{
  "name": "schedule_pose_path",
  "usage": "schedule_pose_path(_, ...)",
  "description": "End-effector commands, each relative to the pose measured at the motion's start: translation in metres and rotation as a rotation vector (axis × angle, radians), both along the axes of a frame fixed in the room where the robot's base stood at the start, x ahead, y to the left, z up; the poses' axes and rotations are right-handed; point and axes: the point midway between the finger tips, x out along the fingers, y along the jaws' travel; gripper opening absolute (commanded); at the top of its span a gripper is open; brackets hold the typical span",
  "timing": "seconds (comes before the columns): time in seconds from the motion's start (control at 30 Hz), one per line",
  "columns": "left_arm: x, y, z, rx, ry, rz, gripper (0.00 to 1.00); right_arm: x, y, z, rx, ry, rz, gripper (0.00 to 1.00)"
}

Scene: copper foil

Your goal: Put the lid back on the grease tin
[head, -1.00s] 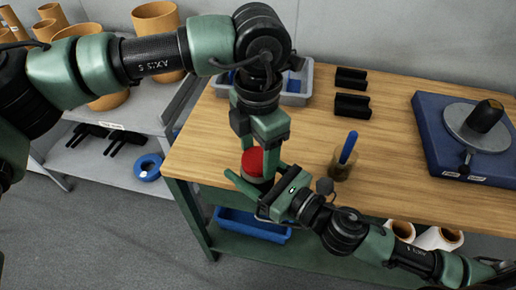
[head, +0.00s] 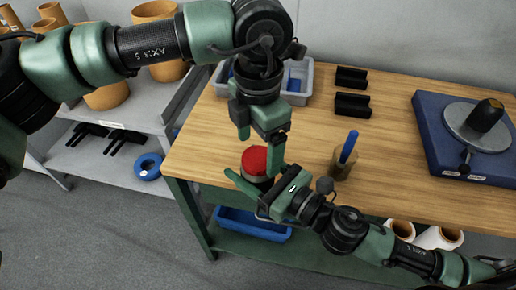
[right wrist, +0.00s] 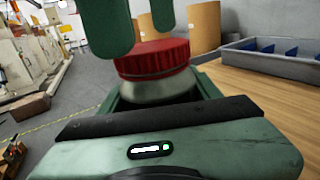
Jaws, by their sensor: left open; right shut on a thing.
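The red lid (head: 255,159) sits on top of the grease tin (head: 257,179) near the table's front left corner. In the right wrist view the ribbed red lid (right wrist: 153,60) covers the top of the pale metal tin (right wrist: 150,88). My right gripper (head: 254,177) is shut around the tin's body, below the lid. My left gripper (head: 260,142) is open, pointing down at the lid, with its fingers apart. Its fingertips also show at the lid in the right wrist view (right wrist: 136,38); I cannot tell whether they touch it.
A grey bin (head: 296,97), black blocks (head: 352,105) and a blue base with a grey disc (head: 430,130) are farther off. The table's middle is clear.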

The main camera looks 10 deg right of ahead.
Motion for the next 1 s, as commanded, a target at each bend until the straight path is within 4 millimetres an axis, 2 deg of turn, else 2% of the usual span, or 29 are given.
schedule_pose_path(0.2,0.0,-0.001,0.048,-0.002,-0.003,0.001,0.82,0.0,0.0,0.001,0.001,-0.003,0.0,0.0)
schedule_pose_path(0.43,0.001,-0.001,0.089,-0.001,-0.002,0.0,0.82,0.0,0.0,0.001,0.001,-0.003,0.0,0.0)
schedule_pose_path(0.63,0.0,0.0,0.102,0.0,-0.001,0.0,0.82,0.0,0.0,0.001,0.001,-0.003,0.0,0.0)
schedule_pose_path(1.0,0.0,-0.001,0.103,0.0,0.001,0.0,0.82,0.0,0.0,0.001,0.001,-0.003,0.0,0.0)
